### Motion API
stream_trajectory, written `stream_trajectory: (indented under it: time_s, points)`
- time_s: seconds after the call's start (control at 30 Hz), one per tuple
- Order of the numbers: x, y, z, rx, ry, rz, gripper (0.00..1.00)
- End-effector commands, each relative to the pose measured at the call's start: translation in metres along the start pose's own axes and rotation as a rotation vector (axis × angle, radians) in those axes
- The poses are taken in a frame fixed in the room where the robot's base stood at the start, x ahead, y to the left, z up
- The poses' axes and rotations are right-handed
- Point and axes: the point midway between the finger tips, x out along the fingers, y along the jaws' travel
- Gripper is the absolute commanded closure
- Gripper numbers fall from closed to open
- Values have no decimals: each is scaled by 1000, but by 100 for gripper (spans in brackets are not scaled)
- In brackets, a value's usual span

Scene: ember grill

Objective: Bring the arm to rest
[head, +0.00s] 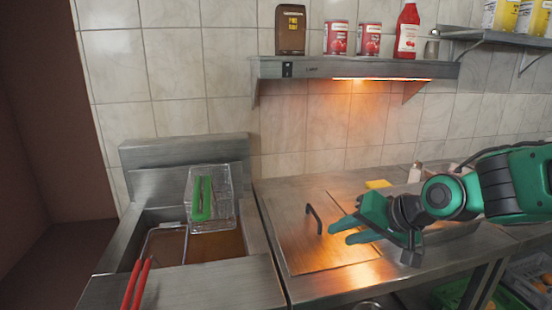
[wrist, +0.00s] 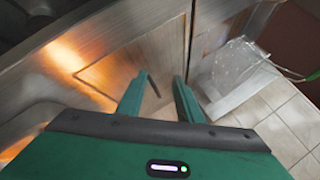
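My arm (head: 460,197) reaches in from the right in the head view. My gripper (head: 340,233) is above the steel counter, to the right of the black handle (head: 314,219) on a flat metal lid (head: 300,250). Its two green fingers point left and stand apart with nothing between them. In the wrist view my gripper (wrist: 157,84) shows the same gap, with the handle (wrist: 153,86) seen beyond it. I cannot tell how high the fingers are above the lid.
A heat-lamp shelf (head: 350,69) with cans and bottles hangs above the counter. A yellow item (head: 377,184) and a shaker (head: 415,172) are behind my gripper.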

Motion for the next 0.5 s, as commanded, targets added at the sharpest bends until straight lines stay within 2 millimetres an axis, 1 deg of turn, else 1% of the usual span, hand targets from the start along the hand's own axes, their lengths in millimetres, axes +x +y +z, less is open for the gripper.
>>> stream_trajectory:
  time_s: [0.03,0.07,0.1,0.17,0.2,0.27,0.3,0.37,0.4,0.5]
  points:
    - [-13,31,-1,-4,-5,80,67]
    - [-21,48,0,-8,-15,129,67]
    - [-33,72,2,-7,-31,192,67]
    - [-52,106,9,1,-59,282,67]
    - [-66,127,15,11,-81,340,67]
    - [-89,157,27,33,-120,422,67]
    - [-105,175,36,54,-150,472,67]
    - [-130,198,52,89,-196,538,67]
    - [-145,210,64,115,-227,574,67]
    - [-179,232,93,182,-302,642,67]
